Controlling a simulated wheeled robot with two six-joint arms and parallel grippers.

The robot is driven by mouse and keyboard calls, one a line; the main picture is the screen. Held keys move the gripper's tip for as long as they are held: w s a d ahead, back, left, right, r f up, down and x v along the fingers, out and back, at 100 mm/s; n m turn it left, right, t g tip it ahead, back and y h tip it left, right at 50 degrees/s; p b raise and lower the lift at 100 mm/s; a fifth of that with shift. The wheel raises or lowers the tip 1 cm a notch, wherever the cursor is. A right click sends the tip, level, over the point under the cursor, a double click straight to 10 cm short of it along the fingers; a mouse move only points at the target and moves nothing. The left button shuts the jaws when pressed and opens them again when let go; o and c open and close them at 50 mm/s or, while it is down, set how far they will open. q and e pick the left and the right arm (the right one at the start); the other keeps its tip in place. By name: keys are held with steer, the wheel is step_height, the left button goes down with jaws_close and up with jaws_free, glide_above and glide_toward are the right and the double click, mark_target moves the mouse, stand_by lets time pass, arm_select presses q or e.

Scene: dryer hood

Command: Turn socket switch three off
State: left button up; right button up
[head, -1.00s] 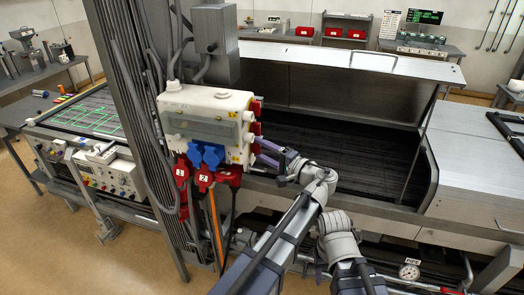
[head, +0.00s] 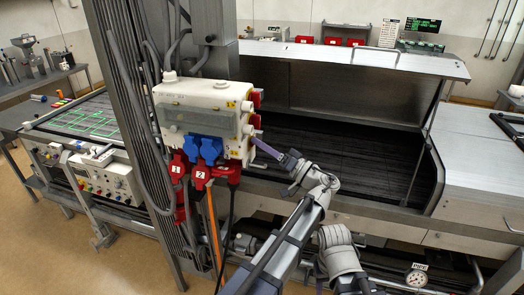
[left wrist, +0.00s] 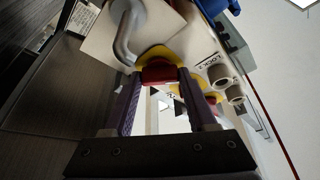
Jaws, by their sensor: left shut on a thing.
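The white socket box (head: 205,95) hangs on the post in the head view. Blue sockets (head: 208,150) and red plugs marked 1 (head: 177,168) and 2 (head: 199,173) are on its lower front. Red and yellow fittings are on its right side. My left gripper (head: 257,141) reaches the lower part of that side. In the left wrist view, its purple fingers (left wrist: 160,77) are shut on a red switch handle (left wrist: 158,75) with a yellow surround (left wrist: 157,55). The switch's number is not readable. My right arm shows low in the head view; its gripper is not visible.
The long dryer hood (head: 350,58) stands open behind my left arm. Thick cables run down the post (head: 140,130) beside the box. A pressure gauge (head: 416,279) is at lower right. A bench with a control panel (head: 105,178) stands at left.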

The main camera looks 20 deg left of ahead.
arm_select(q)
steer(key=shift+w+n+g+y+b, duration=0.1)
steer(key=shift+n+g+y+b, duration=0.25)
steer(key=shift+n+g, duration=1)
steer(key=shift+w+n+g+y+b, duration=0.1)
steer(key=shift+n+g+y+b, duration=0.15)
steer(key=shift+n, duration=2.05)
steer(key=shift+n+g+y+b, duration=0.35)
steer(key=shift+n+g, duration=0.55)
steer(key=shift+n, duration=0.95)
steer(key=shift+n+g, duration=0.4)
steer(key=o, duration=1.1)
steer(key=shift+f, duration=0.15)
